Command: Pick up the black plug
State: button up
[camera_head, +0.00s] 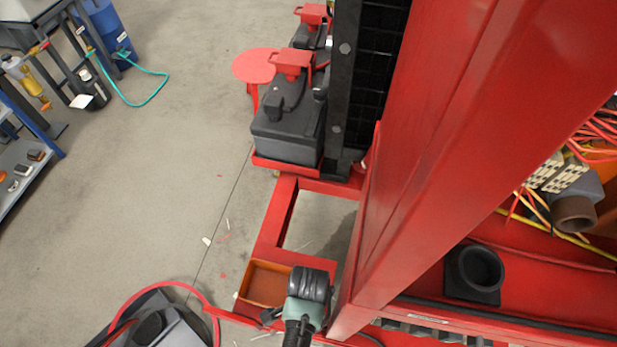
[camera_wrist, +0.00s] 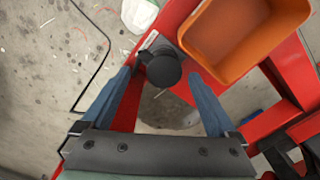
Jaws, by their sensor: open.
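The black plug (camera_wrist: 163,69) is a dark round-topped piece with a small lug at its left, seen from above in the wrist view. It appears to rest on a red frame beam beside the orange bin. My gripper (camera_wrist: 160,76) is open, with one blue finger on each side of the plug in the picture. The plug shows near the level of the fingertips; no contact is visible, and the height gap cannot be told. In the head view my dark wrist covers this area, and I cannot make out the plug clearly.
The orange bin (camera_wrist: 245,35) stands close to the right of the plug; it also shows in the head view (camera_head: 266,284). A tall red post (camera_head: 440,150) rises right of my wrist. A black battery-like box (camera_head: 287,135) stands farther back. Open floor lies left.

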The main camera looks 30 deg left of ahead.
jog(key=f, duration=0.4)
jog(key=shift+w+a+f+b, duration=0.1)
jog(key=shift+w+f+b, duration=0.05)
jog(key=shift+w+b, duration=0.25)
grip_shut()
jog(key=shift+r, duration=0.55)
jog(key=shift+s+r+p, duration=0.25)
jog(key=shift+s+r, duration=0.05)
jog(key=shift+r, duration=0.35)
jog(key=shift+s+r+p, duration=0.2)
jog(key=shift+s+r, duration=0.05)
jog(key=shift+r, duration=0.35)
jog(key=s+d, duration=0.2)
jog(key=s, duration=0.6)
jog(key=s+d, duration=0.3)
jog(key=s, duration=0.5)
jog(key=shift+s, duration=0.15)
